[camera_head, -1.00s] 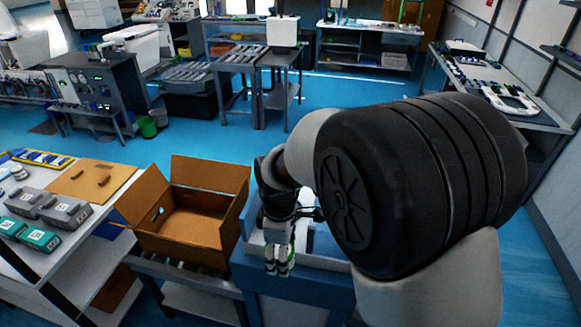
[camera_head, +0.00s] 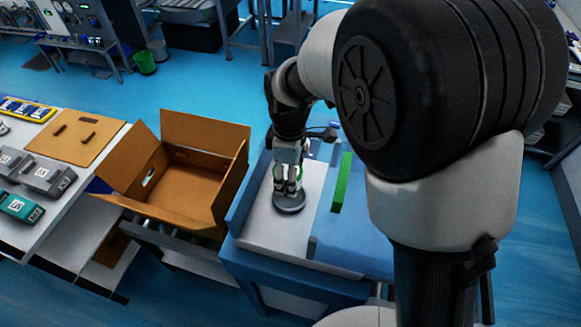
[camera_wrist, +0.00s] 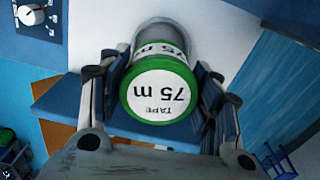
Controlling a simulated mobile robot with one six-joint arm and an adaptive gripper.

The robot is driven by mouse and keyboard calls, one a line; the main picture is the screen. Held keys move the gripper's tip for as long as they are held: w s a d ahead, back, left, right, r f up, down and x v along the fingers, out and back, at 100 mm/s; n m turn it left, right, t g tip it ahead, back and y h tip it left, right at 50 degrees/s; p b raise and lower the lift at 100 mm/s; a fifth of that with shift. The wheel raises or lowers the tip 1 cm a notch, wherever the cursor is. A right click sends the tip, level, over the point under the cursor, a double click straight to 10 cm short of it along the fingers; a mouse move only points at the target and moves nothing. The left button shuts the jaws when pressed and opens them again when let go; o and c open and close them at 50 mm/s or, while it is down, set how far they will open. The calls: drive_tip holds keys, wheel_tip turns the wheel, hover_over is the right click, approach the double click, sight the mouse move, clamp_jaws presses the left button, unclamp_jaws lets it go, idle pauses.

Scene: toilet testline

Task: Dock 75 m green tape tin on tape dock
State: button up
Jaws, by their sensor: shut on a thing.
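The green tape tin (camera_wrist: 160,92) with a white "TAPE 75 m" label is gripped between the fingers in the wrist view. Its label end faces the wrist camera, and its side reaches away to a grey round end. My gripper (camera_head: 288,182) is shut on it, pointing down over a white panel (camera_head: 265,225) on the blue bench. A grey disc (camera_head: 289,203) shows just below the fingertips. I cannot tell whether it is the tin's lower end or part of the tape dock, nor whether it touches the panel.
An open cardboard box (camera_head: 180,170) stands left of the blue bench. A green upright bar (camera_head: 341,182) is right of my gripper. Grey and teal cases (camera_head: 45,178) lie on the left table. A dial (camera_wrist: 31,14) shows at the upper left of the wrist view.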

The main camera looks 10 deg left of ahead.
drive_tip(key=shift+f+b, duration=1.8)
drive_tip(key=shift+f, duration=0.65)
drive_tip(key=shift+d, duration=0.25)
drive_tip(key=shift+f, duration=0.55)
drive_tip(key=o, duration=1)
drive_tip(key=shift+r, duration=0.1)
drive_tip(key=shift+r+p, duration=4.05)
drive_tip(key=shift+r, duration=1.35)
